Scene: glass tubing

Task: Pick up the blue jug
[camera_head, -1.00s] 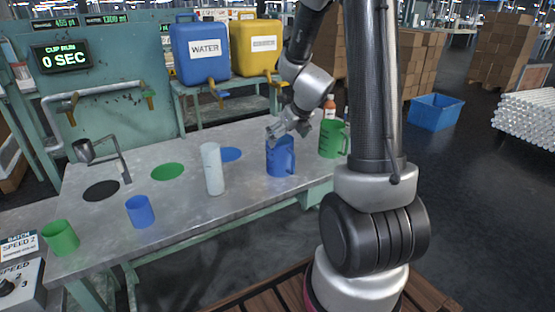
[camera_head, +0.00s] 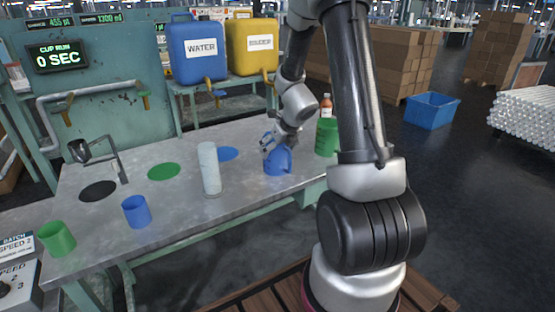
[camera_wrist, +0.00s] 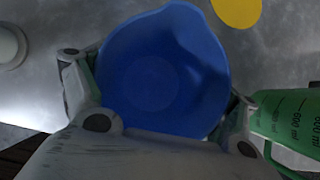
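The blue jug (camera_head: 277,163) stands upright on the grey metal table, near its right end. My gripper (camera_head: 274,143) is down at the jug's upper part. In the wrist view I look down into the blue jug (camera_wrist: 160,75), which looks empty, with its spout toward the upper right. One finger of my gripper (camera_wrist: 160,100) lies along each side of the jug, spread wide around it. I cannot tell whether the fingers press on the wall or stand just clear of it. The lower finger parts are partly hidden by the jug.
A green jug (camera_head: 327,138) stands close on the right; it also shows in the wrist view (camera_wrist: 290,118). A white cylinder (camera_head: 209,168), a blue cup (camera_head: 136,211) and a green cup (camera_head: 57,239) stand to the left.

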